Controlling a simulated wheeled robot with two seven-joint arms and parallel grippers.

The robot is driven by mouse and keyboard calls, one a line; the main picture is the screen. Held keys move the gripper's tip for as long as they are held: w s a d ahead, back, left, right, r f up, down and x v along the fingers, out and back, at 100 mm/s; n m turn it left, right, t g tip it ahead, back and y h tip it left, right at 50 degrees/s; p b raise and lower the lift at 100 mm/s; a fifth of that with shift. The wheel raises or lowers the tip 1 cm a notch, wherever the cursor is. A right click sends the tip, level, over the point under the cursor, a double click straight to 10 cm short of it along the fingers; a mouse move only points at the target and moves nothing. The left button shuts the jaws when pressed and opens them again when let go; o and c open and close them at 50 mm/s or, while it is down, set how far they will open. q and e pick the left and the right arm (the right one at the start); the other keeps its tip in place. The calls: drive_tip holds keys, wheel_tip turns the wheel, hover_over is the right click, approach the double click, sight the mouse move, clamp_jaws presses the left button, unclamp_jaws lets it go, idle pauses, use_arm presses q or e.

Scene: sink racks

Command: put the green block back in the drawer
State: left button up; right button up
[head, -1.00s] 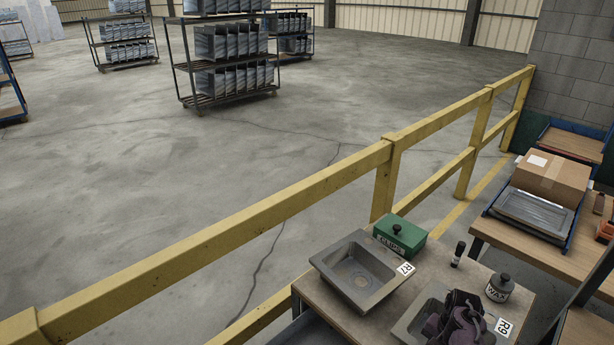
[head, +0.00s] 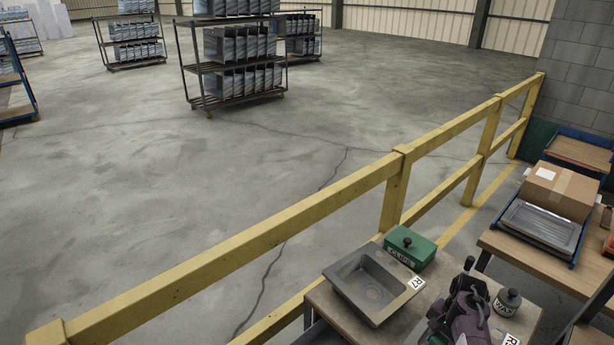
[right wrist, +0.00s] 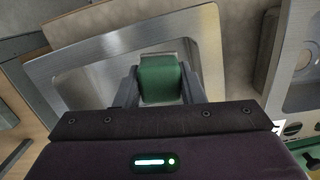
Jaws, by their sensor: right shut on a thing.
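The green block (right wrist: 160,78) is held between the two fingers of my right gripper (right wrist: 160,92), which is shut on it in the right wrist view. Behind the block is a metal tray or basin with a shiny rim (right wrist: 75,68); I cannot tell the gap between them. In the head view a dark purple shape that looks like my right gripper (head: 470,315) is at the lower right, over the bench; the block cannot be made out there. My left gripper is not in view. No drawer can be clearly made out.
A yellow rail (head: 300,225) runs behind. A cardboard box (head: 560,190) stands on the right table.

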drive_tip(key=shift+r+m, duration=0.5)
drive_tip(key=shift+m, duration=0.2)
drive_tip(key=shift+w+r+m, duration=0.15)
drive_tip(key=shift+r+m, duration=0.05)
drive_tip(key=shift+m, duration=0.4)
drive_tip(key=shift+w+d+r+m, duration=0.15)
drive_tip(key=shift+d+m, duration=0.1)
drive_tip(key=shift+m, duration=0.35)
drive_tip(key=shift+w+d+r+m, duration=0.1)
drive_tip(key=shift+d+m, duration=0.1)
drive_tip(key=shift+m, duration=0.4)
drive_tip(key=shift+r+m+t, duration=0.2)
drive_tip(key=shift+m+t, duration=0.1)
drive_tip(key=shift+m, duration=0.2)
drive_tip(key=shift+r+m, duration=0.25)
drive_tip(key=shift+m, duration=0.05)
drive_tip(key=shift+s+a+r+m, duration=0.15)
drive_tip(key=shift+r+m, duration=0.1)
drive_tip(key=shift+m, duration=0.05)
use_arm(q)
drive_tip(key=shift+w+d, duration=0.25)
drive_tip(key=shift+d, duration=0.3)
use_arm(e)
drive_tip(key=shift+f, duration=0.1)
